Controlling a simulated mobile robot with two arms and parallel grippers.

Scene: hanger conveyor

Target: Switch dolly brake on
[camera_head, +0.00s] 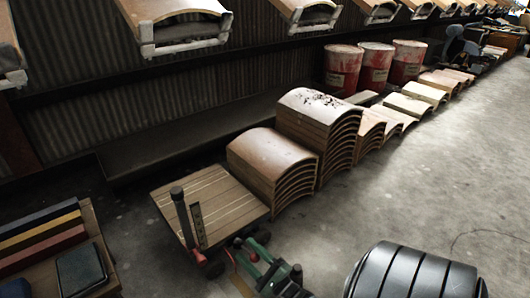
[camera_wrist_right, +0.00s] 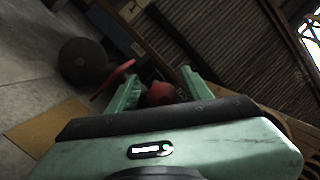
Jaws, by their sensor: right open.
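The dolly (camera_head: 222,203) has a slatted wooden deck, a red frame end with dark wheels and an upright post with a black grip (camera_head: 177,193). My right gripper (camera_head: 248,247), green, is low by the dolly's near wheeled end. In the right wrist view its two green fingers (camera_wrist_right: 160,84) are apart. A red lever-like part (camera_wrist_right: 114,79) shows beside the left finger, near a dark wheel (camera_wrist_right: 83,61). A rounded red part (camera_wrist_right: 161,94) shows between the fingers, and I cannot tell whether they touch it. My left gripper is not in view.
Stacks of curved wooden panels (camera_head: 270,158) stand behind the dolly. Red-and-white drums (camera_head: 342,70) stand farther back along the wall. A table with coloured bars and a dark tablet (camera_head: 81,269) is at the lower left. Concrete floor (camera_head: 430,170) is open on the right.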

